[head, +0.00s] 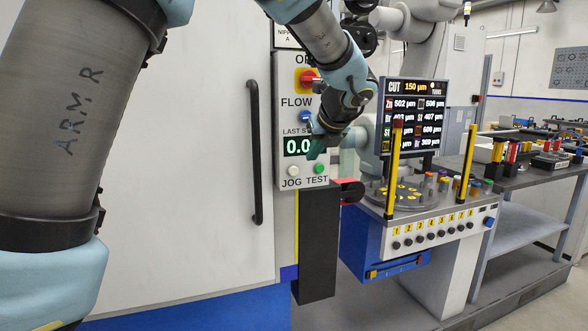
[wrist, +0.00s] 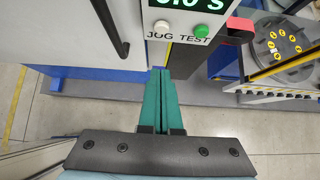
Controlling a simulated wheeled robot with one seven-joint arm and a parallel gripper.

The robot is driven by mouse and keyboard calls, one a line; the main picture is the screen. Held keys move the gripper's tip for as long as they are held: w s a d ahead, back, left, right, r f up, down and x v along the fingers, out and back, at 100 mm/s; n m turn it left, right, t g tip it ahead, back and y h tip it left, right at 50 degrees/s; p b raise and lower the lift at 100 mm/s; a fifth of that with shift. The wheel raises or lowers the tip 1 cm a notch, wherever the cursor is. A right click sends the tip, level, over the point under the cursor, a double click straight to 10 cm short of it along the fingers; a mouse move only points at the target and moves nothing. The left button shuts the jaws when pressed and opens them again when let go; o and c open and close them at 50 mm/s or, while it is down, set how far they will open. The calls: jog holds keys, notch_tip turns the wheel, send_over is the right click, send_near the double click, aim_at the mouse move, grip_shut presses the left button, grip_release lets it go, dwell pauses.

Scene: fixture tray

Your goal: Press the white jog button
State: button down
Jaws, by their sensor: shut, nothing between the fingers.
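The white jog button (head: 293,170) sits at the lower left of the light grey control panel (head: 284,110), above the label JOG. In the wrist view the white button (wrist: 161,27) is near the top centre. The green test button (head: 318,168) is just right of it and also shows in the wrist view (wrist: 201,31). My gripper (head: 315,153) is in front of the panel by the display, its teal fingers partly hidden by my wrist. In the wrist view my gripper (wrist: 161,70) is shut and empty, its tips appearing below the white button with a visible gap in the picture.
A black vertical door handle (head: 255,152) is left of the panel. A red switch (head: 306,78) and a blue button (head: 306,117) are higher on the panel. A dark post (head: 317,245) stands below it. A round-tray station with yellow posts (head: 393,168) is right.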

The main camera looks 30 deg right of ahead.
jog(key=p, duration=0.2)
send_near(294, 175)
notch_tip(294, 175, down, 4)
jog(key=shift+w+d+p, duration=0.2)
jog(key=shift+w+p, duration=0.8)
jog(key=shift+w, duration=1.05)
